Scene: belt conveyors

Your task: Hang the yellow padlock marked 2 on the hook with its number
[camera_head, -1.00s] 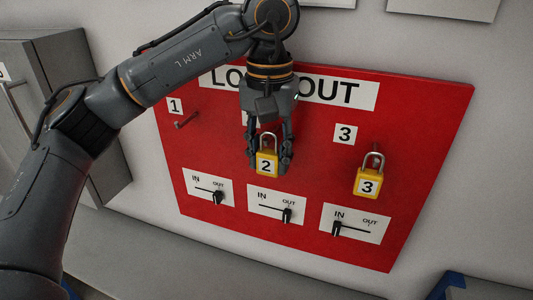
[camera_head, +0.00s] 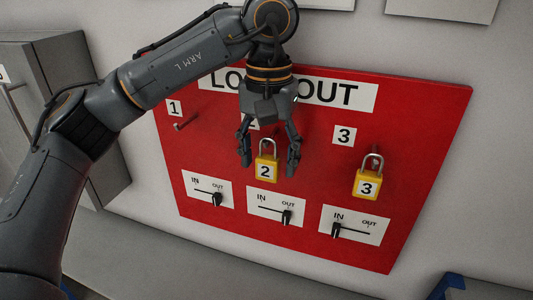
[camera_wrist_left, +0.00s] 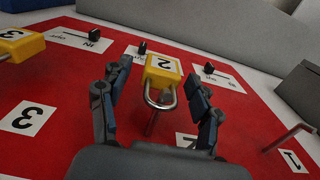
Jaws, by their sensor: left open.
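The yellow padlock marked 2 (camera_head: 266,172) hangs upright in front of the red board, below the partly hidden 2 label (camera_head: 253,123). In the left wrist view the padlock (camera_wrist_left: 162,70) shows with its shackle around the hook (camera_wrist_left: 152,122) that stands out from the board. My left gripper (camera_head: 270,166) is open, one finger on each side of the padlock, apart from it. Its spread fingers also show in the left wrist view (camera_wrist_left: 158,80). In the head view the gripper hides part of the hook area. My right gripper is not in view.
A yellow padlock marked 3 (camera_head: 367,184) hangs on the hook under the 3 label (camera_head: 344,135). The hook (camera_head: 186,122) under the 1 label (camera_head: 174,108) is empty. Slide switches (camera_head: 276,208) line the lower board (camera_head: 425,150). A grey cabinet (camera_head: 75,75) stands at left.

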